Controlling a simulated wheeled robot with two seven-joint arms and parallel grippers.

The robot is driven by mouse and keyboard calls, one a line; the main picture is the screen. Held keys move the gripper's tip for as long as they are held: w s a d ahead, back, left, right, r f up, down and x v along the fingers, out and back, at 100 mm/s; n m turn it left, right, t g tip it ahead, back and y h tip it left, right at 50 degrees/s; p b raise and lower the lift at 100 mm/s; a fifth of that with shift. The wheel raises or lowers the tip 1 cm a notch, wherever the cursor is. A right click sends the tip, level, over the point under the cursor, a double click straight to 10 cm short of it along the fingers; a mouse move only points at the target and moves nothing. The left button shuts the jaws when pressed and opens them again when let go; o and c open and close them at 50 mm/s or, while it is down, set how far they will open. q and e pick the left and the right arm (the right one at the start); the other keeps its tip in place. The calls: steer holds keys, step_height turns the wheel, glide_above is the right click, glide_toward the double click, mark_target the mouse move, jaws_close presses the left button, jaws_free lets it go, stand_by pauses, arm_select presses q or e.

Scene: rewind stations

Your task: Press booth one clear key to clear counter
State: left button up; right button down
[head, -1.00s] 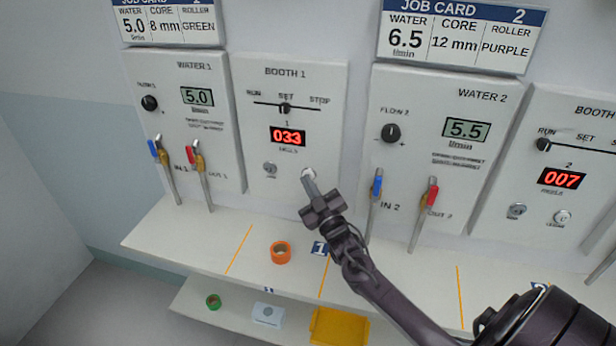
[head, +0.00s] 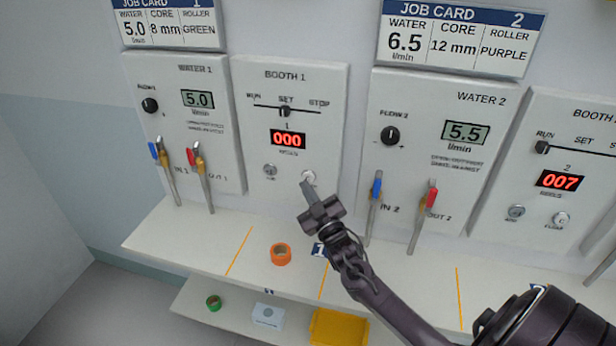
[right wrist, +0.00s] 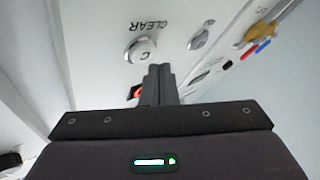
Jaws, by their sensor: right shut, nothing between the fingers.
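The booth one panel (head: 258,90) stands at the left of the head view, its slider at SET. Its red counter (head: 288,140) reads 000. The clear key (head: 308,176) is a round pale button low on the right of that panel. In the right wrist view the key (right wrist: 141,50) shows a "C" under the word CLEAR. My right gripper (head: 306,187) is shut and empty, its tips just below the key. In the right wrist view the fingertips (right wrist: 160,70) are close beside the key, and a small gap shows. My left gripper is not in view.
Another round key (head: 269,170) sits left of the clear key. Valves with blue (head: 376,186) and red (head: 431,196) handles stand right of my gripper. An orange ring (head: 281,254) lies on the shelf (head: 190,240) below. The booth two counter (head: 559,180) reads 007.

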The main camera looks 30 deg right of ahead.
steer(key=shift+a, duration=0.1)
steer(key=s+a+p, duration=0.2)
steer(key=s+a, duration=0.1)
steer(key=shift+s+a, duration=0.1)
steer(key=shift+a, duration=0.25)
stand_by(0.3)
stand_by(0.7)
